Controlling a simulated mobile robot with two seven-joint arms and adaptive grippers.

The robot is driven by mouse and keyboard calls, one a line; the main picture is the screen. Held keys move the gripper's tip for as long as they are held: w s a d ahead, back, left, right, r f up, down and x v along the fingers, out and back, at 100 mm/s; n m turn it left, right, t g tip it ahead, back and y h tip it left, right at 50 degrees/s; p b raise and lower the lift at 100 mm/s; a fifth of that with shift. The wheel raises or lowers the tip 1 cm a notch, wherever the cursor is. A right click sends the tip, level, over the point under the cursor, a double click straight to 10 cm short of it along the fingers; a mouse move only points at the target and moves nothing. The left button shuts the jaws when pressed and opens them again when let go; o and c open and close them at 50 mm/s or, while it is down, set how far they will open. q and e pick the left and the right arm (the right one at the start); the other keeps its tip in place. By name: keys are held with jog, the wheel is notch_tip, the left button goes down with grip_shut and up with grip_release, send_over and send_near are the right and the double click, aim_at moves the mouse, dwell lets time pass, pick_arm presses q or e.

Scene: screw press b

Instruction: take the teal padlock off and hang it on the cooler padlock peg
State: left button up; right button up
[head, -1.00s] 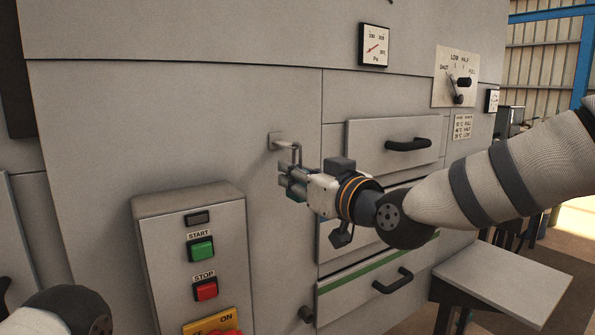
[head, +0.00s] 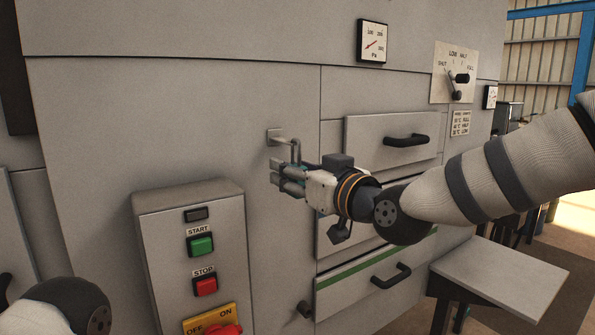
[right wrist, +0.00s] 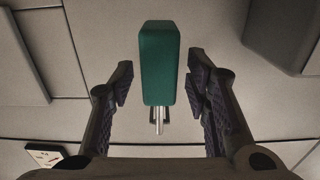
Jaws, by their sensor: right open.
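The teal padlock (right wrist: 160,62) is in the middle of the right wrist view, its metal shackle (right wrist: 159,120) pointing down the picture. In the head view a shackle hangs from a small wall bracket (head: 275,136) on the grey machine front; the padlock's body is mostly hidden by my right gripper (head: 288,178). My right gripper is open, and it also shows in the right wrist view (right wrist: 158,95), with one finger on each side of the padlock and gaps visible on both sides. My left gripper is out of view. I cannot pick out the cooler padlock peg with certainty.
A control box with a green START button (head: 201,245) and red STOP button (head: 205,285) sticks out at lower left. Drawers with black handles (head: 407,140) lie behind my right arm. A dark stub (head: 304,310) and a grey shelf (head: 500,278) are lower right.

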jog(key=v, duration=1.2)
jog(key=s+d+f+m+g+h, duration=0.1)
jog(key=s+d+f+g+h, duration=0.15)
jog(key=f, duration=0.85)
jog(key=s+d+f+m+g+h, duration=0.1)
jog(key=s+f+m+g, duration=0.2)
jog(key=f, duration=0.8)
jog(key=s+d+f+g+h, duration=0.15)
jog(key=s+f, duration=0.35)
jog(key=f, duration=0.5)
jog(key=s+d+f+m+g+h, duration=0.1)
jog(key=s+d+f+g, duration=0.2)
jog(key=s, duration=0.7)
jog(key=s+d+f+m+g+h, duration=0.1)
jog(key=s+d+f+g+h, duration=0.1)
jog(key=s+f, duration=0.6)
jog(key=s+d+f+m+g+h, duration=0.1)
jog(key=s+d+f+g, duration=0.4)
jog(key=s, duration=0.7)
jog(key=shift+s+d+f+h, duration=0.2)
jog(key=shift+s+d+h, duration=0.15)
jog(key=shift+d+h, duration=0.25)
jog(key=shift+d, duration=0.1)
